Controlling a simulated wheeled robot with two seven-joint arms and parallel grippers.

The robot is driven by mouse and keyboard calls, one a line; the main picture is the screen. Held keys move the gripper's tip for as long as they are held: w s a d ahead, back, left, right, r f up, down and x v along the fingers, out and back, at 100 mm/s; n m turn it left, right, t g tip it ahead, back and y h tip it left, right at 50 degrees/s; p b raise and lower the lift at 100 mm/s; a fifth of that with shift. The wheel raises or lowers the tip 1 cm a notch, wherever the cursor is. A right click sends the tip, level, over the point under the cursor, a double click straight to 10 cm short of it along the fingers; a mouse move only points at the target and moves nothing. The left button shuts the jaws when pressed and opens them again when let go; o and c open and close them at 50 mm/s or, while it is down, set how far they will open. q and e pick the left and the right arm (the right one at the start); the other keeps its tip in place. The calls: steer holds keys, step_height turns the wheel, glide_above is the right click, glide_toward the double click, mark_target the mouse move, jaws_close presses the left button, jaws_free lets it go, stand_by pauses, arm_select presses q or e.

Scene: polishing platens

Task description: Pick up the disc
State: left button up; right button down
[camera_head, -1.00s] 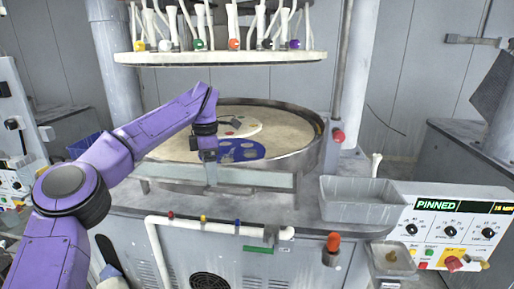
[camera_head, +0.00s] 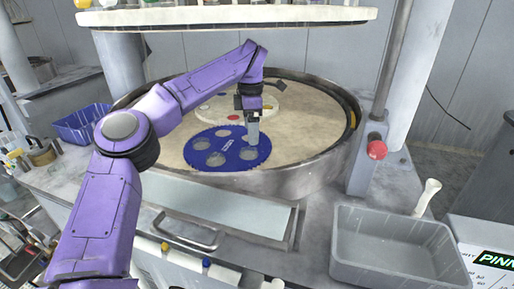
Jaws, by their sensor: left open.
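A blue toothed disc (camera_head: 226,160) with several round holes and a small label lies flat on the beige platen (camera_head: 309,130). Greyish round shapes show within its holes. My right gripper is out of view.
A raised metal rim (camera_head: 300,180) surrounds the platen. A white upper plate (camera_head: 220,17) hangs above. A grey bin (camera_head: 395,250) stands at front right, near a post with a red knob (camera_head: 377,150). A blue basket (camera_head: 82,124) sits at left.

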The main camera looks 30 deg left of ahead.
mark_target(249, 151)
arm_select(q)
steer(key=f, duration=0.4)
steer(key=f+p, duration=0.1)
steer(key=f, duration=0.1)
steer(key=shift+s+a+f, duration=0.2)
steer(key=shift+s+f, duration=0.05)
steer(key=shift+f, duration=0.15)
steer(key=shift+s+d, duration=0.1)
steer(key=shift+d, duration=0.05)
steer(key=c, duration=1.2)
steer(key=shift+r, duration=0.15)
